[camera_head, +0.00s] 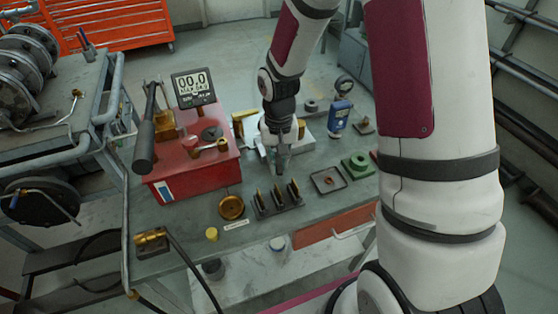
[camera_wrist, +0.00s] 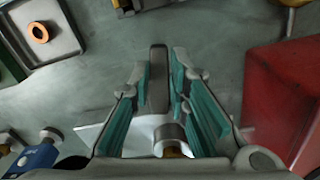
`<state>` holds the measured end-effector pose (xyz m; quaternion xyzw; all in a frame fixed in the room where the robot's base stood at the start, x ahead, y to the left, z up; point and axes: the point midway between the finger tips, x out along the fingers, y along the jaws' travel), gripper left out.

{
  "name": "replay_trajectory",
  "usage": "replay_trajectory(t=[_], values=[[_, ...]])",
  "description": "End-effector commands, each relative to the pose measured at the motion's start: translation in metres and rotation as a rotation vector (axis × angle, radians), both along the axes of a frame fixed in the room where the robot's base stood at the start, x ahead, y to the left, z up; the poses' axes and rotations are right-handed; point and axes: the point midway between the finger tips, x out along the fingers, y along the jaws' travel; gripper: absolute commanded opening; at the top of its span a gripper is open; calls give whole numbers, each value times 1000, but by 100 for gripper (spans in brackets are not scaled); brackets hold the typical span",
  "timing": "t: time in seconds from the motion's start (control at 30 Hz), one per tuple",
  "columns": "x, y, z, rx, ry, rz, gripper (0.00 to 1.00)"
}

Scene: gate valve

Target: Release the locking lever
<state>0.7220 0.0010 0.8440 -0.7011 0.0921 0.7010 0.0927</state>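My gripper (camera_head: 282,168) points down over the bench, just behind the bronze-pinned rack, in the head view. In the wrist view its teal-padded fingers (camera_wrist: 160,65) stand apart, one on each side of a dark grey bar that looks like the locking lever (camera_wrist: 158,82). The bar lies between the fingertips in the picture; I cannot tell whether the pads touch it. A grey round metal part (camera_wrist: 170,133) shows at the bar's near end, over a white sheet (camera_wrist: 135,132). In the head view my gripper and wrist hide the lever.
A red box (camera_head: 195,165) with a thick black handle (camera_head: 144,145) and a display (camera_head: 193,88) stands to the left. The pin rack (camera_head: 276,203) is in front of my gripper. A tray (camera_head: 328,180), a green block (camera_head: 357,165) and a blue device (camera_head: 340,117) are to the right.

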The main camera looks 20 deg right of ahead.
Motion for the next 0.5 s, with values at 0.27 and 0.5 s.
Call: replay_trajectory(t=[0.27,0.5], values=[[-2,-7,1,-2,1,113,0],[-2,-14,1,-3,2,264,0]])
